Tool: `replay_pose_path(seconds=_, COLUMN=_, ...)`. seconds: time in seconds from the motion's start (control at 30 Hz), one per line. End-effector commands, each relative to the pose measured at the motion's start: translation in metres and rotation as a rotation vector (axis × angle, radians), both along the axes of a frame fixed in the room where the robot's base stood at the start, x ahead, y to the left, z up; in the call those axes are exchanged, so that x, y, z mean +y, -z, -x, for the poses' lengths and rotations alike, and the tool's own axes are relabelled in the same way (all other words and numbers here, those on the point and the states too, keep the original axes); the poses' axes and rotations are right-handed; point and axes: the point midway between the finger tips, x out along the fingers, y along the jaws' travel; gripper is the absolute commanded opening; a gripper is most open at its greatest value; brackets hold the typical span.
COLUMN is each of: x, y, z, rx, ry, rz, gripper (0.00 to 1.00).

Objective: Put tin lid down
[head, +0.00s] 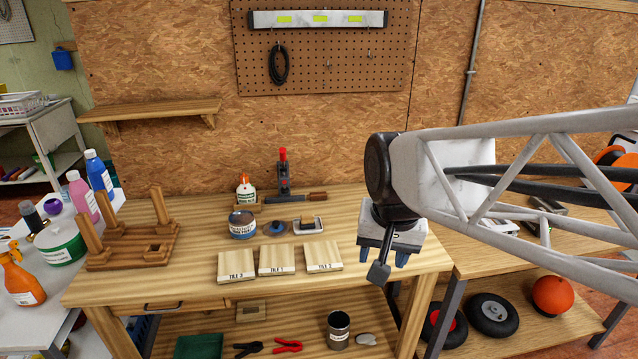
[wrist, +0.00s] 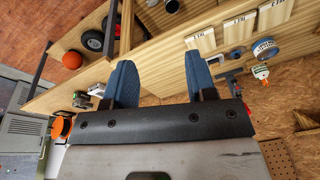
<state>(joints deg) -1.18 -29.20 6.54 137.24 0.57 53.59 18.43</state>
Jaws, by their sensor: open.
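A round tin (head: 242,225) with a blue band and a pale label stands on the wooden workbench (head: 200,255). The tin lid (head: 277,229), a small disc with a blue knob, lies on the bench just right of the tin, apart from it. In the wrist view, the tin (wrist: 265,48) and the lid (wrist: 237,53) show at upper right, beyond my fingers. My gripper (head: 383,259) is open with nothing between its blue fingers, which also show in the wrist view (wrist: 161,78). It hangs above the bench's right end, well right of the lid.
Wooden tiles (head: 277,261) lie in a row in front of the tin and lid. A small metal clamp-like piece (head: 308,225) sits right of the lid. A glue bottle (head: 246,189) stands behind the tin. A wooden peg stand (head: 130,245) is at left. Bare bench lies right of the tiles.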

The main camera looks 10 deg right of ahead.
Motion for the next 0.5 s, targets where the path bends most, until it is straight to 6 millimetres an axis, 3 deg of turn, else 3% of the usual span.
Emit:
replay_pose_path(seconds=0.03, x=-0.003, y=0.002, z=0.016, rx=-0.008, ry=-0.041, rz=0.013, gripper=0.51)
replay_pose_path(seconds=0.2, x=-0.009, y=0.013, z=0.053, rx=-0.02, ry=-0.177, rz=0.055, gripper=0.51)
replay_pose_path(seconds=0.5, x=-0.013, y=0.022, z=0.079, rx=-0.026, ry=-0.277, rz=0.085, gripper=0.51)
